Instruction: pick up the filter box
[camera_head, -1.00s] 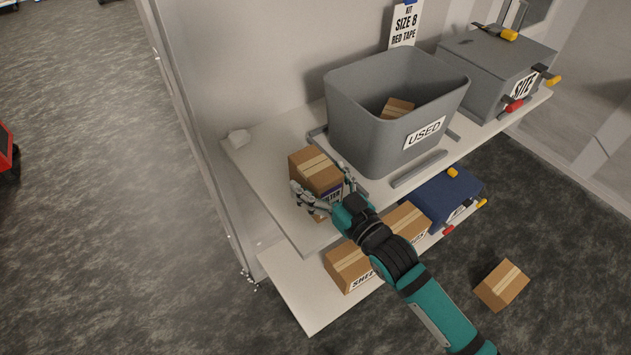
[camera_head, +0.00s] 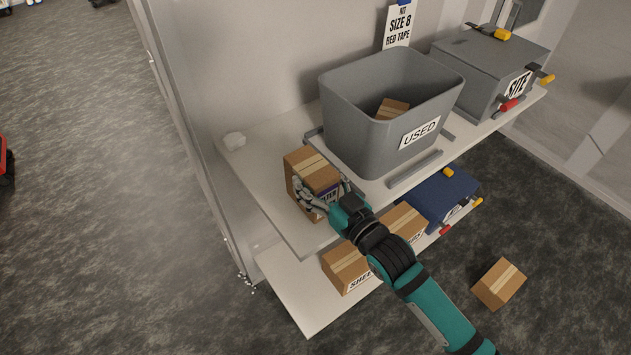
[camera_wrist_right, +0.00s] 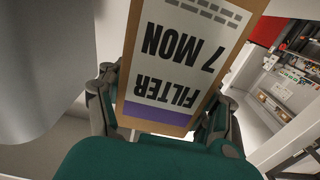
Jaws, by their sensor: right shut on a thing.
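The filter box (camera_head: 311,170) is a brown cardboard box with a pale tape strip, on the upper shelf at the left of the grey bin. In the right wrist view the filter box (camera_wrist_right: 187,58) shows a white label reading "FILTER 7 MON", upside down, with a purple band. My right gripper (camera_head: 328,194) is shut on the box, with one finger on each side of it. In the right wrist view my right gripper (camera_wrist_right: 165,112) has its fingers against both sides. Whether the box's underside touches the shelf is hard to tell. My left gripper is not in view.
The grey bin (camera_head: 357,133) labelled "USED" stands close to the right of the box, with a small box inside. A grey "SITE" case (camera_head: 478,75) is farther right. Boxes and a blue case (camera_head: 437,198) sit on the lower shelf. Another box (camera_head: 498,284) lies on the floor.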

